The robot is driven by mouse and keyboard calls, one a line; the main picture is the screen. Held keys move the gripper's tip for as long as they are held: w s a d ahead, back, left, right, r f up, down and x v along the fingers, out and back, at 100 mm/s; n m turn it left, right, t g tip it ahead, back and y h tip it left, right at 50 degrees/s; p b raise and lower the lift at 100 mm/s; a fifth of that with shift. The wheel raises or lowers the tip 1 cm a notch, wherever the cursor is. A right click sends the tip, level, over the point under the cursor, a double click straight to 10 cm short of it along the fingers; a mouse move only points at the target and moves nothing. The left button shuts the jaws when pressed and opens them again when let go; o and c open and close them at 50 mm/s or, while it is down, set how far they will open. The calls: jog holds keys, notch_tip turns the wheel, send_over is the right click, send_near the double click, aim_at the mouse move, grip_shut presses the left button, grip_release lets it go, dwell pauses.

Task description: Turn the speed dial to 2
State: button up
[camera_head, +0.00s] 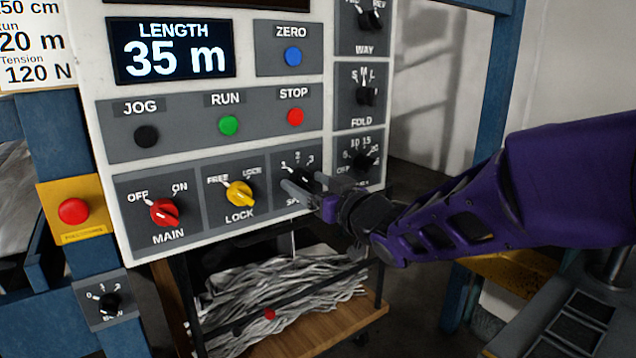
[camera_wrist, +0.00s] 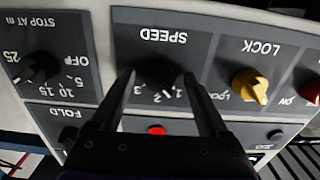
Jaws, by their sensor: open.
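The speed dial (camera_head: 301,178) is a black knob on a grey plate, low on the white control panel. Marks 1, 2 and 3 show above it in the head view. My gripper (camera_head: 298,190) is in front of this dial and covers part of it and its label. In the wrist view, which is upside down, the dial (camera_wrist: 157,70) lies between the two fingertips of my gripper (camera_wrist: 158,80). The fingers are apart, one on each side of the knob. Whether they touch it I cannot tell.
The yellow LOCK knob (camera_head: 240,194) and red MAIN knob (camera_head: 165,212) are left of the dial. The STOP AT knob (camera_wrist: 40,68) is on its other side. The red STOP button (camera_head: 295,117) is above. A wooden cart (camera_head: 330,318) with grey strands stands below.

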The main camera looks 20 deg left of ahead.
jog(key=shift+c, duration=0.2)
grip_shut()
jog(key=shift+r+m+p, duration=0.1)
jog(key=shift+m+p, duration=0.2)
jog(key=shift+p, duration=0.05)
jog(key=m+p, duration=0.2)
jog(key=shift+r+p, duration=0.15)
jog(key=shift+p, duration=0.15)
jog(key=m+p, duration=0.3)
jog(key=m, duration=0.1)
jog(key=shift+m+p, duration=0.75)
jog(key=shift+m, duration=0.25)
jog(key=shift+f+m, duration=0.2)
jog(key=shift+m, duration=0.1)
